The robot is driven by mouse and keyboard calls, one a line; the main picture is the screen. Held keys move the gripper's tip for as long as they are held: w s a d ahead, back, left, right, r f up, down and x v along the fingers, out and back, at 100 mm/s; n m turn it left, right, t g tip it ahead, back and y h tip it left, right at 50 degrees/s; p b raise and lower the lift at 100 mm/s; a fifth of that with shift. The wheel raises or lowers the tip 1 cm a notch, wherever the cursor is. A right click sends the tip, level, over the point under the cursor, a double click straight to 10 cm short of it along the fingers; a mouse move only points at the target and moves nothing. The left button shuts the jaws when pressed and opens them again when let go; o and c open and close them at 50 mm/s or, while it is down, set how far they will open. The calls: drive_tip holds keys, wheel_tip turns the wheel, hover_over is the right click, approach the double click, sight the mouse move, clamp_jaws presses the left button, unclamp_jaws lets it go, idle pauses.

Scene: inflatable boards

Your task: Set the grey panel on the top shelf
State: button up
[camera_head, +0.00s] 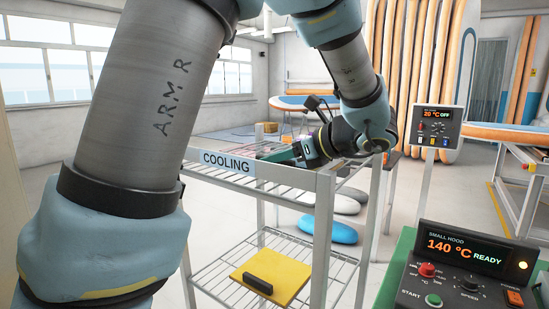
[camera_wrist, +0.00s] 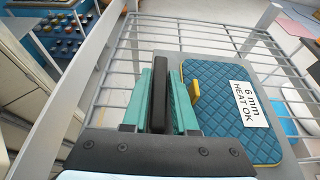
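The grey panel (camera_wrist: 216,57) shows in the wrist view, lying flat at or just above the wire top shelf (camera_wrist: 125,47); I cannot tell whether it touches the wires. A dark upright handle (camera_wrist: 160,92) stands between my teal fingers. My gripper (camera_wrist: 162,110) looks shut on that handle, with a finger against each side. A blue quilted pad with yellow edging (camera_wrist: 222,110), labelled "6 mm HEAT OK", overlaps the panel right of the fingers. In the head view, my gripper (camera_head: 290,152) is at the top shelf, behind the "COOLING" sign (camera_head: 228,162); the panel is mostly hidden there.
A yellow panel with a black handle (camera_head: 272,276) lies on the lower shelf. Rack posts (camera_head: 322,240) stand close to my arm. A "SMALL HOOD" control box (camera_head: 465,265) is at right front, and another control panel (camera_head: 436,126) stands behind it.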

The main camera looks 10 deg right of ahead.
drive_tip(key=o, duration=0.4)
drive_tip(key=shift+c, duration=0.2)
drive_tip(key=shift+r, duration=0.15)
drive_tip(key=b+v, duration=0.2)
drive_tip(key=v, duration=0.9)
drive_tip(key=shift+d+b, duration=0.1)
drive_tip(key=shift+b, duration=0.25)
drive_tip(key=shift+s+d+r, duration=0.1)
drive_tip(key=shift+s+d, duration=0.2)
drive_tip(key=shift+s, duration=0.05)
